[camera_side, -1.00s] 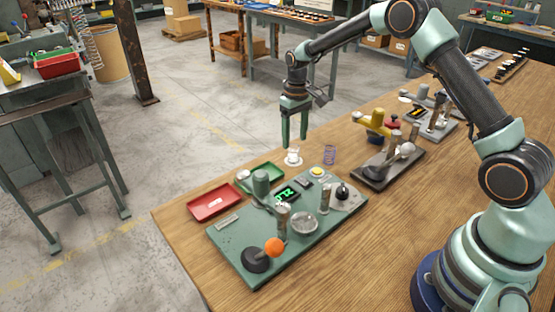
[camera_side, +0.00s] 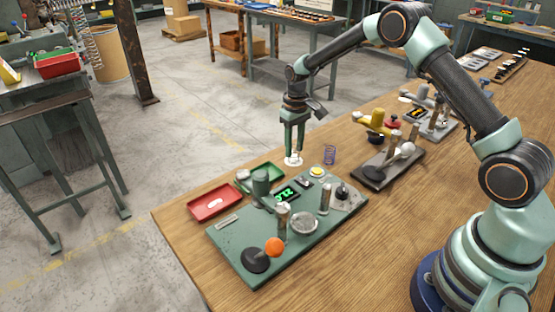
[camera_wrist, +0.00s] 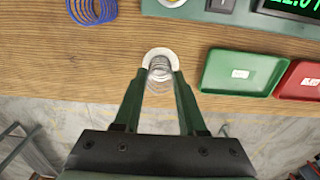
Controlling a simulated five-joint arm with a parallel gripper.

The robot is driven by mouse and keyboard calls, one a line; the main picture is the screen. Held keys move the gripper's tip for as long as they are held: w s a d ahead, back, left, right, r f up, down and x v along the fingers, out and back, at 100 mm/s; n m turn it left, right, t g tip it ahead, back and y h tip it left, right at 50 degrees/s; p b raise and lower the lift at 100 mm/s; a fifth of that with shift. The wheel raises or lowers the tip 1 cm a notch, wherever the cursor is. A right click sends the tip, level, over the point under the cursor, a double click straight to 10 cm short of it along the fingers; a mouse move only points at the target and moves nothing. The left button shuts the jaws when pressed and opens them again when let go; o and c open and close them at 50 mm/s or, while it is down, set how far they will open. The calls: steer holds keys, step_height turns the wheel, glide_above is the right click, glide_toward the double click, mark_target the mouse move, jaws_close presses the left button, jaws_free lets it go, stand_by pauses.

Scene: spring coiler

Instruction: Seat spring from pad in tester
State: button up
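A small pale metal spring (camera_wrist: 159,73) stands on a round white pad (camera_side: 293,162) at the table's edge. My gripper (camera_side: 294,153) points down over the pad, one finger on each side of the spring. In the wrist view the fingertips sit close against the spring's sides; I cannot tell whether they press on it. The tester is a green plate (camera_side: 235,245) with a lit green display (camera_side: 286,194), a post and lever with an orange knob (camera_side: 274,246), and a round grey metal disc (camera_side: 304,222). It stands front-left of the pad.
A green tray (camera_wrist: 240,72) and a red tray (camera_side: 214,203) lie beside the tester. A dark fixture with a pale-knobbed lever (camera_side: 405,150) is to the right. Bare wood lies between it and the tester.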

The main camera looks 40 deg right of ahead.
steer(key=shift+r, duration=0.2)
steer(key=shift+r, duration=0.4)
steer(key=shift+r, duration=0.1)
stand_by(0.4)
steer(key=shift+r, duration=1.15)
